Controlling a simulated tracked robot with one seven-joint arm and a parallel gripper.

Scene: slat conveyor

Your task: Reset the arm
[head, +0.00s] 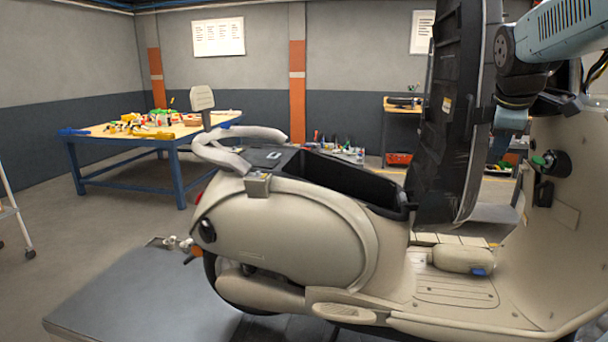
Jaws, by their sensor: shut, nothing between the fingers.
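My arm shows at the upper right, its blue-grey link and dark joint beside the raised seat (448,120). The beige scooter (290,235) stands in front of me. Its black seat is tipped up nearly upright, and the black storage bay (352,182) beneath it is open. I see nothing held by the arm.
A beige container with a blue cap (462,260) lies on the scooter's footboard (455,291). A blue-legged table (150,143) with several coloured items stands at the back left. A grey platform (140,300) lies at the front left. Floor at the left is mostly clear.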

